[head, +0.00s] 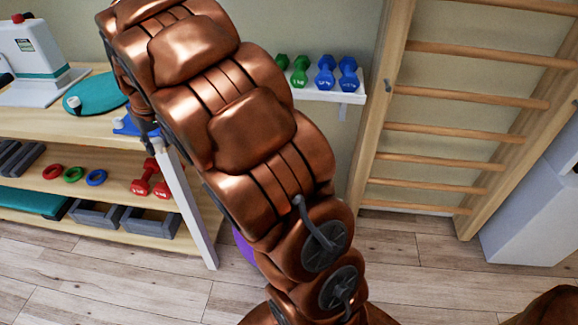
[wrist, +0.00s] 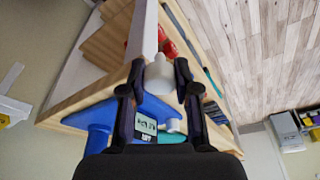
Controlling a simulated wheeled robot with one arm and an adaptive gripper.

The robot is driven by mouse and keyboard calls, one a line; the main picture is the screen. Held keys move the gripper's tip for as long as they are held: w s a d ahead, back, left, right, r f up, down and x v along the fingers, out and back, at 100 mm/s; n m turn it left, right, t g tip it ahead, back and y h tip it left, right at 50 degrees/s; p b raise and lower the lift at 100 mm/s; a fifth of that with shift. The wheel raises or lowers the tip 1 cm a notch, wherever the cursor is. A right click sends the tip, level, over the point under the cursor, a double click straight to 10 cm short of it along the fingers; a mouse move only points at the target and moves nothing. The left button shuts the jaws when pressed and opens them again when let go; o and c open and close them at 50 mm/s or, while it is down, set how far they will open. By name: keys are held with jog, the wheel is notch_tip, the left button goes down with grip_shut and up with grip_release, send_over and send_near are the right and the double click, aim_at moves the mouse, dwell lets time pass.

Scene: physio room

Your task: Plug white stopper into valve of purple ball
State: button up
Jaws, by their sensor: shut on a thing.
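My gripper (wrist: 158,70) is shut on a white stopper (wrist: 158,77), which shows between its two dark fingers in the wrist view. In the head view the gripper is a small dark shape near the right end of the wooden shelf top, and the stopper cannot be made out. The purple ball (head: 243,246) shows only as a sliver low behind my arm, near the floor beside the shelf. Its valve is hidden, and the ball is not seen in the wrist view.
The wooden shelf unit (head: 95,127) holds a teal disc (head: 95,92), a blue item (wrist: 100,140), coloured rings and red dumbbells (head: 150,178). A white wall shelf (head: 325,96) bears green and blue dumbbells. Wall bars (head: 440,130) stand at right. The wooden floor before them is clear.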

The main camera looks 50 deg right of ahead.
jog(key=s+d+f+n+b, duration=0.1)
jog(key=s+d+f+b, duration=0.2)
jog(key=d+f+b, duration=0.6)
jog(key=s+d+f+n+b, duration=0.1)
jog(key=s+d+f+b, duration=0.25)
jog(key=d+f, duration=0.7)
jog(key=s+d+f+n+b, duration=0.1)
jog(key=s+d+f+b, duration=0.35)
jog(key=d, duration=0.95)
jog(key=shift+y, duration=0.3)
jog(key=shift+s+d+b+x, duration=0.15)
jog(key=shift+b+x, duration=0.4)
jog(key=shift+x, duration=0.65)
jog(key=shift+s+b+x, duration=0.2)
jog(key=shift+b+x, duration=0.4)
jog(key=shift+x, duration=0.6)
jog(key=shift+s+d+b+x, duration=0.15)
jog(key=shift+b+x, duration=0.4)
jog(key=shift+x, duration=0.7)
jog(key=shift+a+f, duration=0.1)
jog(key=shift+f, duration=0.15)
jog(key=shift+s, duration=0.1)
jog(key=shift+f, duration=1.05)
